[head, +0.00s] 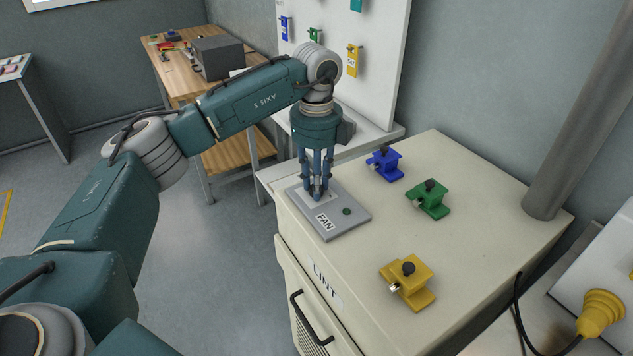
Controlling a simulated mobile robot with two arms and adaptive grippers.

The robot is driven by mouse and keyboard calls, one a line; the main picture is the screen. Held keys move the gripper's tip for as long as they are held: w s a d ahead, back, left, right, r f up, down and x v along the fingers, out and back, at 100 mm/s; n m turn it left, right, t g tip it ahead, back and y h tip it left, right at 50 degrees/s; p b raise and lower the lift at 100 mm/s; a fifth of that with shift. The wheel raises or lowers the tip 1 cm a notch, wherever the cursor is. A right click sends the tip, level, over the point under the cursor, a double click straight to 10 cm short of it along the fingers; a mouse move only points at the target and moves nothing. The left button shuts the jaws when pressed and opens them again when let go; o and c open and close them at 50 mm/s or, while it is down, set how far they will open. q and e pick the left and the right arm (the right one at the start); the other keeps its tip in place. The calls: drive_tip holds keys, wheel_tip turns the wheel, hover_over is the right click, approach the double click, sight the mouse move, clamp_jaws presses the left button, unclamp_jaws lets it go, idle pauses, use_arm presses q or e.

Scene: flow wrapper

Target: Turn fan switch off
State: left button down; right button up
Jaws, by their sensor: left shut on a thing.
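The fan switch plate (338,222) is a grey panel labelled FAN, lying on the near left part of the cream cabinet top. A small dark green round button or lamp (347,211) sits on it. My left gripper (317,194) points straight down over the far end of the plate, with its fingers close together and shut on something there. The fingers hide the switch itself, so I cannot tell its position. My right gripper is not in view.
Blue (385,163), green (428,199) and yellow (407,283) clamp-like blocks stand on the cabinet top (455,240). A grey pipe (583,115) rises at the right. A tag board (378,25) stands behind. A yellow plug (600,313) is at the lower right.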

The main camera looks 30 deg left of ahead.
use_arm(q)
drive_tip(key=shift+w+r, duration=0.1)
drive_tip(key=shift+r, duration=0.05)
drive_tip(key=c, duration=1.4)
unclamp_jaws()
drive_tip(key=shift+c, duration=0.2)
wheel_tip(320, 180, up, 12)
